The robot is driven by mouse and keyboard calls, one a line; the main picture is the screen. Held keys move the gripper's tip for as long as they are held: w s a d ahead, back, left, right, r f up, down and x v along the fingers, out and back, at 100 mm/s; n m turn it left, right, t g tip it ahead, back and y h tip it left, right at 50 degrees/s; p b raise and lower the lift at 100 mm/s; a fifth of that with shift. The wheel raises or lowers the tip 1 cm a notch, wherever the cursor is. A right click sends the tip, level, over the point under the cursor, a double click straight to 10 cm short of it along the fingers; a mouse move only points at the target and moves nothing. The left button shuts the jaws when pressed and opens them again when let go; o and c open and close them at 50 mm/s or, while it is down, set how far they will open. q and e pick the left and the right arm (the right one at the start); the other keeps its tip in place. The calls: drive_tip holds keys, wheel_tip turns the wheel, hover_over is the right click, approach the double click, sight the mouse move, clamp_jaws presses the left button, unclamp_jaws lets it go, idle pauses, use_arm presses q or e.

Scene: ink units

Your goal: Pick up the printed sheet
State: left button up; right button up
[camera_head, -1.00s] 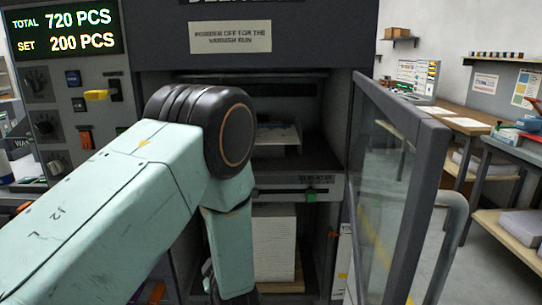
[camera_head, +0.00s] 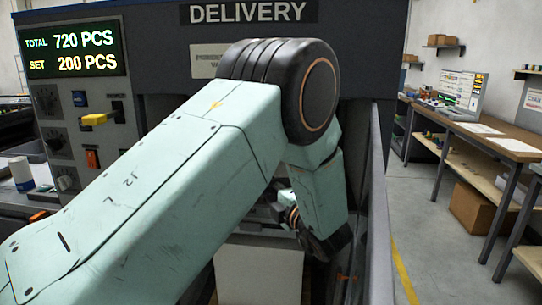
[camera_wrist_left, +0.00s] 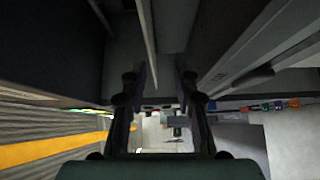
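The printed sheet cannot be made out now in the head view; my left arm covers the delivery opening. A white paper stack (camera_head: 258,272) stands low in the machine. My left gripper (camera_wrist_left: 160,78) shows in the wrist view with its two dark fingers apart. A thin pale strip (camera_wrist_left: 147,40) runs down between them, close to the left finger; I cannot tell whether it is a sheet's edge. In the head view the wrist end is by the opening's right side, its fingers not clear. My right gripper is not in view.
The delivery machine's open door (camera_head: 380,210) stands close to the right of my arm. A control panel (camera_head: 75,105) with a yellow lever (camera_head: 97,119) is at the left. A workbench (camera_head: 500,143) is at the back right, with clear floor before it.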

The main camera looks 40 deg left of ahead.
use_arm(q)
drive_tip(key=shift+n, duration=0.3)
drive_tip(key=x, duration=0.4)
drive_tip(key=shift+s+a+r, duration=0.1)
drive_tip(key=shift+s+r, duration=0.1)
drive_tip(key=shift+r, duration=0.15)
drive_tip(key=shift+w+a+r, duration=0.15)
drive_tip(key=shift+w+a, duration=0.25)
drive_tip(key=shift+a, duration=0.15)
drive_tip(key=shift+w+a+r, duration=0.2)
drive_tip(key=shift+w+a, duration=0.15)
drive_tip(key=shift+a, duration=0.15)
drive_tip(key=shift+w+a+p, duration=0.1)
drive_tip(key=shift+a+p, duration=0.15)
drive_tip(key=shift+p, duration=0.05)
drive_tip(key=shift+a+f, duration=0.2)
drive_tip(key=shift+a, duration=0.25)
drive_tip(key=shift+d+r, duration=0.15)
drive_tip(key=shift+d, duration=0.25)
drive_tip(key=c, duration=0.4)
drive_tip(key=shift+w, duration=0.1)
drive_tip(key=shift+c, duration=1)
drive_tip(key=shift+a, duration=0.25)
clamp_jaws()
